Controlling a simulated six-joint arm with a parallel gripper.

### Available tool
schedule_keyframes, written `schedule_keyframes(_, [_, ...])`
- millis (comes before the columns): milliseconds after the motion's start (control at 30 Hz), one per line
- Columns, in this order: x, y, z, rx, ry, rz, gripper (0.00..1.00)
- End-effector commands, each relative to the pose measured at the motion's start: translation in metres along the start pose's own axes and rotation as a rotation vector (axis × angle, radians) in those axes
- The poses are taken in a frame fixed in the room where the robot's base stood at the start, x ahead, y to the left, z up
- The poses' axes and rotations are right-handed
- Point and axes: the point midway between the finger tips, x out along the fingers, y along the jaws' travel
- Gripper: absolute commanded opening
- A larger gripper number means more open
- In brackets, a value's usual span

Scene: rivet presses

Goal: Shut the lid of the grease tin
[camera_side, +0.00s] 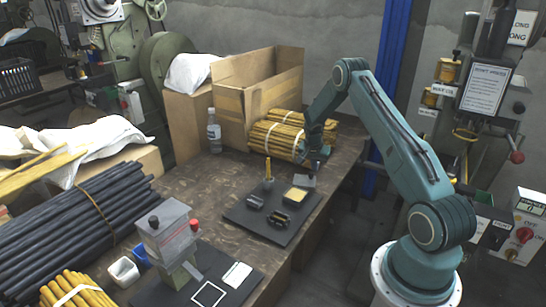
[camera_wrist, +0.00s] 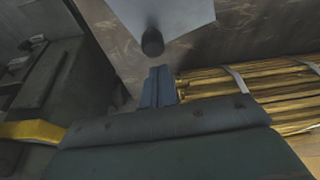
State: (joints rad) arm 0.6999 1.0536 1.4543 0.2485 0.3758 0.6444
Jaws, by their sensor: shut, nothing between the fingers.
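The grease tin (camera_side: 296,195) sits on a dark mat, with its yellow contents showing in the side view. Its grey lid (camera_side: 306,181) stands open at the tin's back edge. My gripper (camera_side: 316,167) is just behind and above the lid, on its outer side. In the wrist view the blue fingers (camera_wrist: 158,86) are together and empty. Ahead of them is the lid's grey face (camera_wrist: 175,12) with a dark knob (camera_wrist: 152,42). A small gap shows between fingertips and knob; the tin's inside is hidden there.
The dark mat (camera_side: 250,220) also carries dark metal parts (camera_side: 279,219) and a yellow-handled tool (camera_side: 268,172). Bundled yellow rods (camera_side: 275,135) lie close beside my gripper, and also show in the wrist view (camera_wrist: 240,85). A cardboard box (camera_side: 235,105) stands behind them.

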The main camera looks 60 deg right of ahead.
Motion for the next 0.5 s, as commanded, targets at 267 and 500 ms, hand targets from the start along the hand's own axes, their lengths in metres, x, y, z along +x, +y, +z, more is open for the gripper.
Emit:
schedule_keyframes(267, [-0.0046, 0.0, 0.013, 0.0, 0.0, 0.001, 0.0])
schedule_keyframes(500, [-0.005, 0.0, 0.0136, 0.0, 0.0, 0.0, 0.0])
